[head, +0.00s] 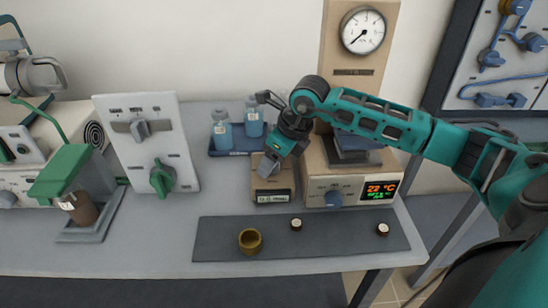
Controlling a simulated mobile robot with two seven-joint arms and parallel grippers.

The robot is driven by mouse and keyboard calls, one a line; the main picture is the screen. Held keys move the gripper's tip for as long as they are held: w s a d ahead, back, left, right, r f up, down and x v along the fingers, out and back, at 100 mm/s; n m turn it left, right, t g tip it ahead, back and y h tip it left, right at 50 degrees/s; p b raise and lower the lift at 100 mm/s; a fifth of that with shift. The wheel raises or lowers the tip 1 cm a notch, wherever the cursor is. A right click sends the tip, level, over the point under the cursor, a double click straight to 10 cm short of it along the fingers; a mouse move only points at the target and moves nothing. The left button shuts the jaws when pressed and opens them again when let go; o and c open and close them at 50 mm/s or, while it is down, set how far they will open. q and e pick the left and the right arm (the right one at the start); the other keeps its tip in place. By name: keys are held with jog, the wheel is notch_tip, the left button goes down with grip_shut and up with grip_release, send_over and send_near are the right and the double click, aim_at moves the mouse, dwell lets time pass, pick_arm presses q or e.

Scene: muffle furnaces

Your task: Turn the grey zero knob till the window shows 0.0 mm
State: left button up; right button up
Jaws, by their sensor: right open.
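A small tan box with a display window (272,198) stands on the grey bench, left of the heater unit. The window shows pale characters ending in what looks like mm, but the digits are too small to read surely. My right gripper (271,167) reaches down from the right over the top of this box, with its jaws open. The grey zero knob is not clearly visible; the gripper covers the box's top, and I cannot tell whether the jaws are around a knob or touching it. My left gripper is not in view.
A tan unit with a blue knob (333,199) and lit display (381,190) stands close right. A white panel (150,150) stands left. A dark mat (330,237) in front holds a brass cup (250,241).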

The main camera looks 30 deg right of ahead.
pick_arm(q)
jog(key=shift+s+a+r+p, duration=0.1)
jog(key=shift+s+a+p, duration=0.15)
jog(key=shift+p, duration=0.3)
pick_arm(e)
jog(key=v, duration=1.3)
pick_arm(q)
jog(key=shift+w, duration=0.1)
pick_arm(e)
jog(key=shift+f, duration=0.15)
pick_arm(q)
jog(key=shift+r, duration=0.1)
pick_arm(e)
jog(key=shift+s, duration=0.1)
